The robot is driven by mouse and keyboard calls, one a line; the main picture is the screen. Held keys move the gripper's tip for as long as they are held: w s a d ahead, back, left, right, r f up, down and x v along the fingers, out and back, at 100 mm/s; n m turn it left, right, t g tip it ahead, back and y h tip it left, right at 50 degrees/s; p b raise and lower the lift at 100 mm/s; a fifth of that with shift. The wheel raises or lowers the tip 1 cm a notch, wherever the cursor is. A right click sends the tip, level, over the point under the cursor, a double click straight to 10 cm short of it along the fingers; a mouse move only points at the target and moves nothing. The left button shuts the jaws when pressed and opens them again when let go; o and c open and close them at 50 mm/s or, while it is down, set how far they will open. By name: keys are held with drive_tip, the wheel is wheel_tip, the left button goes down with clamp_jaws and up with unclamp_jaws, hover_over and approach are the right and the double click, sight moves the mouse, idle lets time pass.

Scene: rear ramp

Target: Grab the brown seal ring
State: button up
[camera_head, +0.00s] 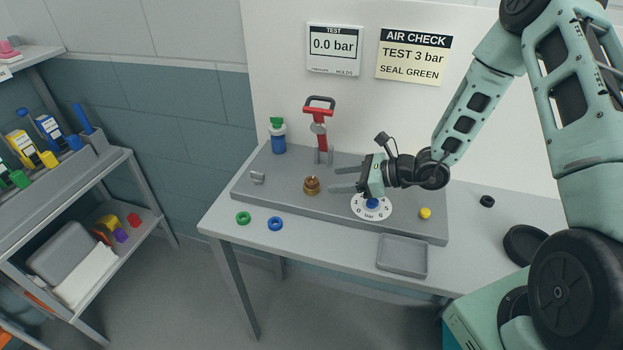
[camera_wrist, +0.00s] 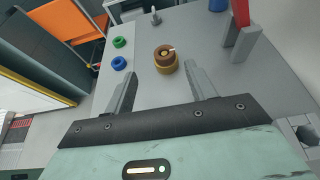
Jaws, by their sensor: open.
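The brown seal ring (camera_head: 312,181) sits on top of a brass fitting (camera_head: 312,190) on the grey raised plate of the bench. In the wrist view the brown ring (camera_wrist: 164,53) lies around the top of the brass fitting (camera_wrist: 166,68), with a small pale mark or pin at its centre. My gripper (camera_head: 335,179) is open and empty, just right of the fitting, with its fingers pointing left toward it. In the wrist view the ring is ahead of and between the fingertips (camera_wrist: 160,73), apart from both.
A red-handled clamp (camera_head: 321,125) stands behind the fitting, beside a blue bottle (camera_head: 278,140). A green ring (camera_head: 243,217) and blue ring (camera_head: 275,224) lie at the front left. A dial (camera_head: 371,207) is under my gripper. An empty grey tray (camera_head: 402,268) is at the front edge.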

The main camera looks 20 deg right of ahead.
sight(311, 181)
drive_tip(key=shift+w+d+p+x, duration=0.15)
drive_tip(key=shift+p+x, duration=0.45)
drive_tip(key=shift+x, duration=0.95)
drive_tip(key=shift+w+d+p+x, duration=0.15)
drive_tip(key=shift+p+x, duration=0.45)
drive_tip(key=shift+x, duration=0.9)
drive_tip(key=shift+f, duration=0.1)
drive_tip(key=c, duration=1.1)
